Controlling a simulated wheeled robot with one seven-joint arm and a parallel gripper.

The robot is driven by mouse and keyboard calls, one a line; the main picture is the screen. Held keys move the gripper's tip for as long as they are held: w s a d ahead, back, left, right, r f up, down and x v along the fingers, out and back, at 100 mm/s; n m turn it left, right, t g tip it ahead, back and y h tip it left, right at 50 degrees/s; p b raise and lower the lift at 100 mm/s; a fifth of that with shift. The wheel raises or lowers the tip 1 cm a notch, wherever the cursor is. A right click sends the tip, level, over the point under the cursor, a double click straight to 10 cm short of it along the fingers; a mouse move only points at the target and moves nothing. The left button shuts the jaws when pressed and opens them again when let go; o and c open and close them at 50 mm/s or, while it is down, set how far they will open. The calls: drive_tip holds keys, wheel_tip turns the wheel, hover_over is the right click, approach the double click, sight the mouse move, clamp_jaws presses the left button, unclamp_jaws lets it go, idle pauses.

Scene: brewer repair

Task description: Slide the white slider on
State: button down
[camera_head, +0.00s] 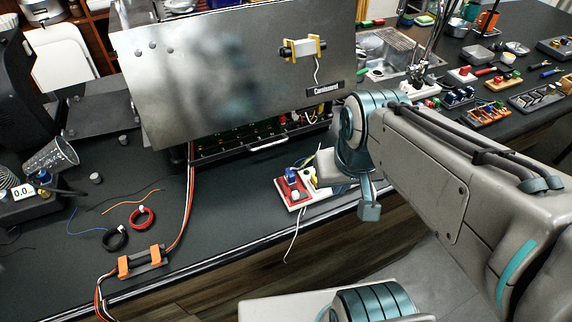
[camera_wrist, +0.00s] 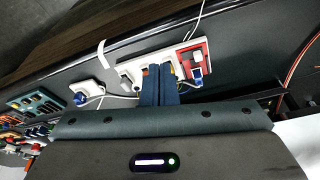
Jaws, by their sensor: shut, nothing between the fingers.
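A white board (camera_head: 308,192) with a red panel (camera_head: 288,189) lies at the bench's front edge, left of my wrist. A small white piece (camera_head: 295,195), perhaps the slider, sits on the red panel beside a blue part. The board (camera_wrist: 135,67) also shows in the wrist view, with its red panel (camera_wrist: 189,67) at the right end. My gripper (camera_wrist: 158,70) is shut and empty, its dark blue fingers together in front of the board's middle. They hide part of it. I cannot tell whether they touch it. My wrist and arm hide the board's right side in the head view.
A large metal brewer housing (camera_head: 235,75) stands behind the board. Cables, a red coil (camera_head: 141,217) and an orange-ended block (camera_head: 143,261) lie to the left. In the wrist view, another white socket piece (camera_wrist: 89,91) is left of the board.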

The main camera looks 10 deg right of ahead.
drive_tip(key=n+g+h, duration=0.3)
drive_tip(key=n, duration=0.7)
approach(295, 195)
drive_tip(key=s+d, duration=0.1)
drive_tip(key=s, duration=0.3)
drive_tip(key=a+f+n+t+h+b, duration=0.1)
drive_tip(key=a+n+h, duration=0.4)
drive_tip(key=a+n, duration=0.6)
drive_tip(key=shift+w+a+t+h, duration=0.25)
drive_tip(key=shift+a+t+h, duration=0.05)
drive_tip(key=shift+a+t, duration=0.45)
drive_tip(key=shift+f, duration=0.15)
drive_tip(key=x, duration=0.9)
drive_tip(key=shift+d+f, duration=0.1)
drive_tip(key=shift+d, duration=0.1)
drive_tip(key=d, duration=0.1)
drive_tip(key=w+d, duration=0.1)
drive_tip(key=d, duration=0.1)
drive_tip(key=shift+d+f+p, duration=0.15)
drive_tip(key=shift+p, duration=0.15)
drive_tip(key=shift+w+d+f, duration=0.1)
drive_tip(key=shift+d, duration=0.35)
